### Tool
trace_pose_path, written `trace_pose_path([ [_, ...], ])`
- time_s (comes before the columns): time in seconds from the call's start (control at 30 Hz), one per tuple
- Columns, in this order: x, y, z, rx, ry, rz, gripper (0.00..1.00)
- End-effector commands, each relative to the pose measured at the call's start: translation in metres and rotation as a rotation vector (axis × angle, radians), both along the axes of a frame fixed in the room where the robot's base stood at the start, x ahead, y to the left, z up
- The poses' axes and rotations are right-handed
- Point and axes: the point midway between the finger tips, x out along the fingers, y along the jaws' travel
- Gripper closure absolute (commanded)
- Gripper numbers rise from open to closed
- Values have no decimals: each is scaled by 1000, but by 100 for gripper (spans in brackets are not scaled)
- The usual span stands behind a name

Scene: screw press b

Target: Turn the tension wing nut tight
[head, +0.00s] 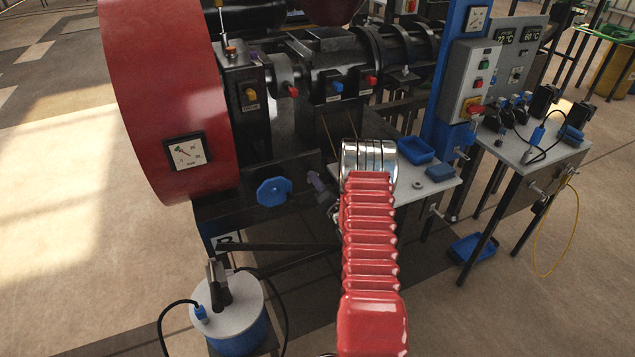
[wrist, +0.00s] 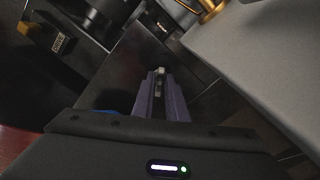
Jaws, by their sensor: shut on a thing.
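My gripper (wrist: 160,82) shows in the wrist view as two purple fingers closed together, with a small grey metal piece, the tension wing nut (wrist: 158,71), between their tips. Most of the wing nut is hidden by the fingers, so I cannot tell its angle. In the head view my gripper (head: 314,180) reaches left from behind my red arm to the dark front panel of the press. The wing nut cannot be made out there.
A blue handwheel (head: 274,191) sits just left of my gripper. A grey shelf (head: 425,186) with blue trays (head: 415,150) is to the right. The red belt guard (head: 165,100) with a gauge (head: 187,152) stands left.

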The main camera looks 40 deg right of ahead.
Motion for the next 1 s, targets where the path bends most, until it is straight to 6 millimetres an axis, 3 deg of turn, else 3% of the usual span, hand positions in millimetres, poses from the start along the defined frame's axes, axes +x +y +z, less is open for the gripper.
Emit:
trace_pose_path([
  [0.2, -1, -2, -1, 1, 2, -5, 73],
  [0.57, -5, 0, -1, 1, 3, -3, 73],
  [0.77, -24, 4, -1, 1, 2, -5, 73],
  [1.0, -62, 16, -1, 2, 3, -6, 73],
])
